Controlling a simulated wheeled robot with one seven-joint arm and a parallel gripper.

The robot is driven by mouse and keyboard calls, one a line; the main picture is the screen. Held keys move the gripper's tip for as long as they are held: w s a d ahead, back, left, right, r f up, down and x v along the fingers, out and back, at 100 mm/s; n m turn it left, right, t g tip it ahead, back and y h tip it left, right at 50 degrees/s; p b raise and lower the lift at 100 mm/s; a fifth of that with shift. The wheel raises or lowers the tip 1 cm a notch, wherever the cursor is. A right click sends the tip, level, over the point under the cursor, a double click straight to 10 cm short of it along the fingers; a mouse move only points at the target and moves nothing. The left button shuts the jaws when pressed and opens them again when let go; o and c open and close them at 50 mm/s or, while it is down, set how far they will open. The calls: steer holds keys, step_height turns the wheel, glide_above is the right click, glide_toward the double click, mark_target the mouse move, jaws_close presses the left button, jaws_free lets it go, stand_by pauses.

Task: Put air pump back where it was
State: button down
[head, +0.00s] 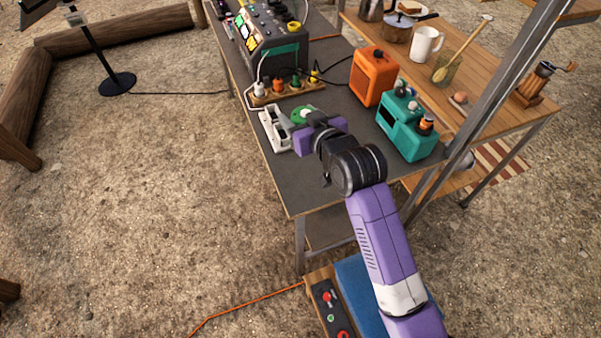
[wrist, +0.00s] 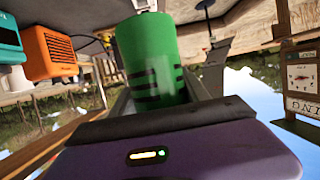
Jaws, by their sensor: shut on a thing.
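My gripper (head: 303,124) is over the grey tabletop and shut on a green cylinder (head: 301,114), which I take to be the air pump. In the wrist view the green cylinder (wrist: 150,55) has dark bands and a pale end, and sits between the two grey fingers (wrist: 165,95). In the head view my wrist hides part of it, and I cannot tell whether its underside touches anything. A white holder (head: 274,129) with dark openings stands just left of it on the table's edge.
An orange box (head: 373,76) and a teal device (head: 407,126) stand to the right on the table (head: 325,190). A wooden power strip (head: 287,90) with plugs and cables lies behind the gripper. A control console (head: 270,40) stands farther back. The table's near end is clear.

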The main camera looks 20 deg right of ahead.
steer(key=shift+f, duration=9.8)
steer(key=shift+f, duration=0.1)
steer(key=shift+f+b, duration=0.15)
steer(key=shift+b, duration=0.25)
steer(key=c, duration=0.6)
jaws_free()
steer(key=shift+o, duration=0.2)
steer(key=shift+r+p, duration=0.3)
steer(key=shift+p, duration=0.05)
steer(key=v, duration=1.2)
steer(key=shift+b, duration=0.4)
